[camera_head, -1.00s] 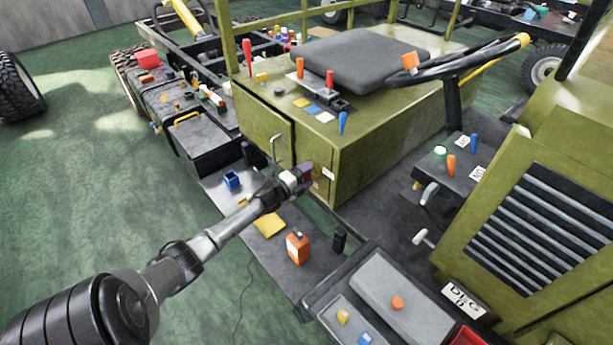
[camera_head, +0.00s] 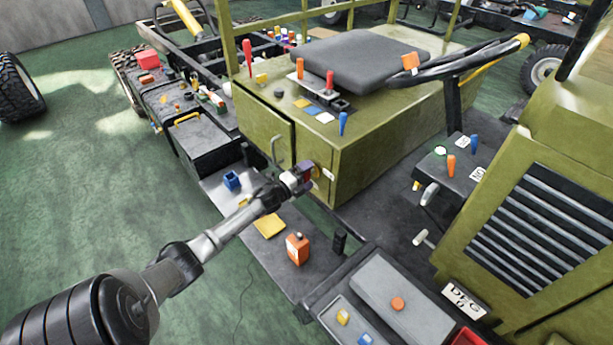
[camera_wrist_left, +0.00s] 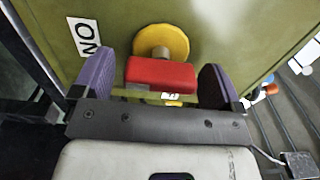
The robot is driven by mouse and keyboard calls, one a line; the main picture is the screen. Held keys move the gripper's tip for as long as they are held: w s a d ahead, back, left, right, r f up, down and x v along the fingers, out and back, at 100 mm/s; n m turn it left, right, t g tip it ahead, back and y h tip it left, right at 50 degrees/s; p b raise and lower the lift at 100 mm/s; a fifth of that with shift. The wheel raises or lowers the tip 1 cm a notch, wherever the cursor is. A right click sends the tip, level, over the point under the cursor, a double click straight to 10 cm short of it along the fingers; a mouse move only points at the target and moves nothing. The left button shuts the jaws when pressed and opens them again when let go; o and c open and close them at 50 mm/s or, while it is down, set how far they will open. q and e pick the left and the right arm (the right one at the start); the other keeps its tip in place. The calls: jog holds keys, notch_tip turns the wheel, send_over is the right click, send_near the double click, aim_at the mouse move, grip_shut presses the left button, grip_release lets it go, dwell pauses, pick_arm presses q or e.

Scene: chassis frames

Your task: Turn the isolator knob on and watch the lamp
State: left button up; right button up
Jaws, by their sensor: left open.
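The isolator knob has a red handle (camera_wrist_left: 160,74) in front of a yellow disc (camera_wrist_left: 165,41), on the olive panel in the left wrist view. The handle lies crosswise. My left gripper (camera_wrist_left: 155,82) is open, with one purple finger on each side of the handle and a gap showing at each. In the head view this gripper (camera_head: 303,177) is at the seat box's front panel and partly hides the knob. A pale green round piece (camera_head: 440,151) on the right console may be the lamp; I cannot tell whether it is lit. My right gripper is not in view.
An ON label (camera_wrist_left: 86,37) is beside the knob in the left wrist view. An orange bottle (camera_head: 298,249), a yellow pad (camera_head: 269,226) and a blue holder (camera_head: 232,180) are on the dark platform by my arm. The steering wheel (camera_head: 455,66) overhangs at the right.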

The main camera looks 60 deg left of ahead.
pick_arm(q)
jog(key=shift+s, duration=0.1)
jog(key=s+d+p, duration=0.1)
jog(key=s+d, duration=0.1)
jog(key=s, duration=1.1)
jog(key=shift+s+p, duration=0.25)
jog(key=shift+p, duration=0.15)
